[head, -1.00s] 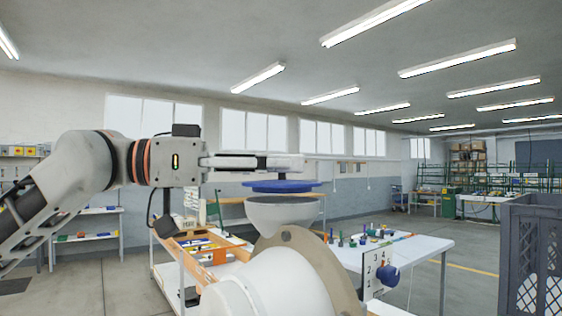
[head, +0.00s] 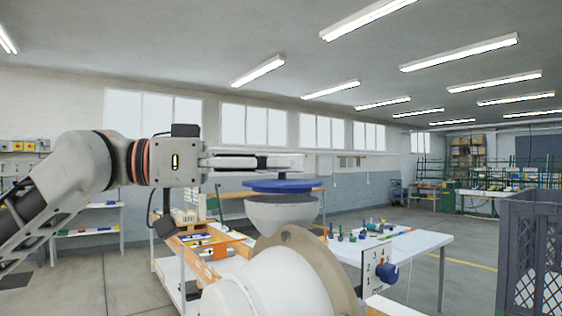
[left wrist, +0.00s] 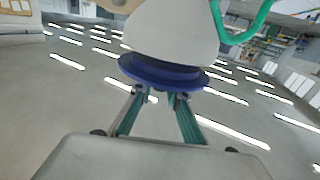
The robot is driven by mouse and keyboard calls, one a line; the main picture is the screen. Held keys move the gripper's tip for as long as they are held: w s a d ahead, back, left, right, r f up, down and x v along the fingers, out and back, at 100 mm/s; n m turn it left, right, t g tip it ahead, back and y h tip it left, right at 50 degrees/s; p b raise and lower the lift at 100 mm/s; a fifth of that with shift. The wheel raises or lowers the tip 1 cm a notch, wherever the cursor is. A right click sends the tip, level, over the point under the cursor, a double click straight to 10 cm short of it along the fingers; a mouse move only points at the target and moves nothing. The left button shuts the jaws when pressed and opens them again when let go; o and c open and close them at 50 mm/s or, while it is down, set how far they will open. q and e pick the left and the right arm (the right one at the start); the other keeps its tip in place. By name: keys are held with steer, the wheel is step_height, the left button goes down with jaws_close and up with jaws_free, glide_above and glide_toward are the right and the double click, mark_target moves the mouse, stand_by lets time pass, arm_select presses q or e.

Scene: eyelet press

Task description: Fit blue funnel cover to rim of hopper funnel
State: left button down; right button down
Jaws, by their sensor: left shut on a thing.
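The blue funnel cover (head: 283,186) is a flat round disc, held about level over the pale hopper funnel (head: 283,211). My left gripper (head: 285,162) is shut on the cover from above, its fingers reaching in from the left. In the left wrist view, whose picture is upside down, the fingers (left wrist: 160,94) meet the blue cover (left wrist: 165,74), with the white funnel (left wrist: 172,35) beyond it. My right gripper is not in view.
A big pale rounded machine body (head: 268,285) stands in front of and below the funnel. A white table (head: 425,243) with small coloured parts is to the right. A grey crate (head: 530,255) stands at the right edge.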

arm_select(q)
steer(key=shift+f, duration=0.95)
stand_by(2.0)
steer(key=c, duration=1.8)
jaws_free()
steer(key=shift+c, duration=0.2)
steer(key=shift+r, duration=2.55)
